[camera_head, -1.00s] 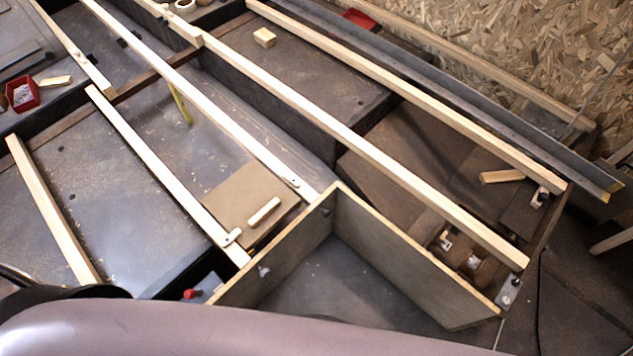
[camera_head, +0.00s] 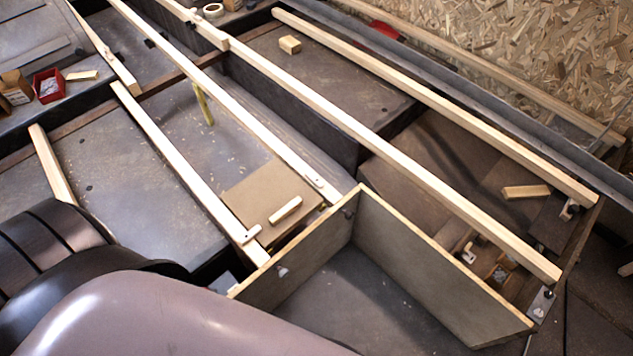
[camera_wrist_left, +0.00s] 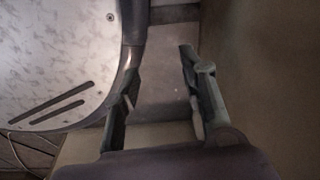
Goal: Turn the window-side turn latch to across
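A small pale turn latch (camera_head: 251,234) sits near the lower end of a light wooden rail, beside a brown panel (camera_head: 245,197), and sticks out at an angle from the rail. Another small latch (camera_head: 320,183) lies on the neighbouring rail on the panel's other side, roughly along that rail. I cannot tell which is the window-side one. My left gripper (camera_wrist_left: 158,75) is open, with nothing between its fingers in the left wrist view. No latch is clear there. My left arm covers the lower left of the head view; its gripper is hidden. My right gripper is not in view.
A grey-brown upright board corner (camera_head: 420,265) stands right of the latches. A loose wood strip (camera_head: 285,210) lies on the brown panel. Long rails cross the scene. A red bin (camera_head: 48,86) is at upper left. A pale rounded plate (camera_wrist_left: 60,60) is close left of the gripper.

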